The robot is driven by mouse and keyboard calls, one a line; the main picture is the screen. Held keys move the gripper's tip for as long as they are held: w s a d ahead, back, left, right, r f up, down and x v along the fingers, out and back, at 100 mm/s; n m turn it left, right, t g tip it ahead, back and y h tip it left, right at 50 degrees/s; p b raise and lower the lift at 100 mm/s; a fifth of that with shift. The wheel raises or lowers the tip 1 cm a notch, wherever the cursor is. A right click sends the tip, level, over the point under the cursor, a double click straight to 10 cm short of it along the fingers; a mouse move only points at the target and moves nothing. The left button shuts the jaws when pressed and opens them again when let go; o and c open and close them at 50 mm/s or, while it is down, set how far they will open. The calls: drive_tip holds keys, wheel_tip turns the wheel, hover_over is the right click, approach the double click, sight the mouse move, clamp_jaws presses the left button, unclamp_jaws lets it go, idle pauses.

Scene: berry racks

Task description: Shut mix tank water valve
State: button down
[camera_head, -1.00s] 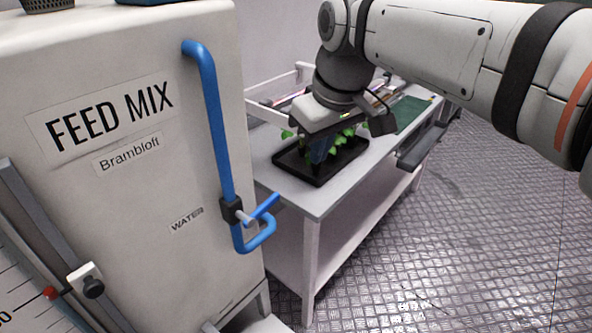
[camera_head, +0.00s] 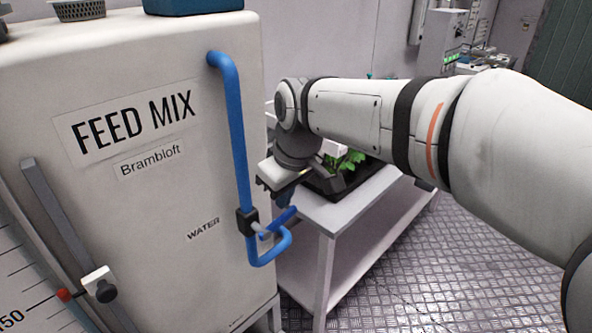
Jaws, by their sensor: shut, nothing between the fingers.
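The white FEED MIX tank (camera_head: 160,230) fills the left, with a WATER label low on its face. A blue pipe (camera_head: 236,140) runs down its right edge, through a dark valve body (camera_head: 247,222), and curls round at the bottom. A short blue lever (camera_head: 280,222) sticks out from the valve to the right and slightly up, crosswise to the upright pipe. My gripper (camera_head: 284,202) points down just above the lever's outer end. It is shut and empty. I cannot tell whether its fingertips touch the lever.
A white table (camera_head: 345,212) stands right behind the valve, with a black tray (camera_head: 322,184) of green plants on it, partly hidden by my arm. A level gauge with a red marker (camera_head: 64,295) is on the tank's left. The metal floor at right is clear.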

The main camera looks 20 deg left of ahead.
sight(289, 214)
drive_tip(key=shift+w+d+f, duration=0.1)
drive_tip(key=shift+w+f, duration=0.05)
drive_tip(key=shift+f, duration=0.8)
drive_tip(key=shift+w+d+f+b, duration=0.1)
drive_tip(key=shift+w+f+b, duration=0.05)
drive_tip(key=shift+f+b, duration=0.25)
drive_tip(key=shift+w+d+f+b, duration=0.1)
drive_tip(key=shift+f+b, duration=0.15)
drive_tip(key=shift+f, duration=0.35)
drive_tip(key=shift+d, duration=0.1)
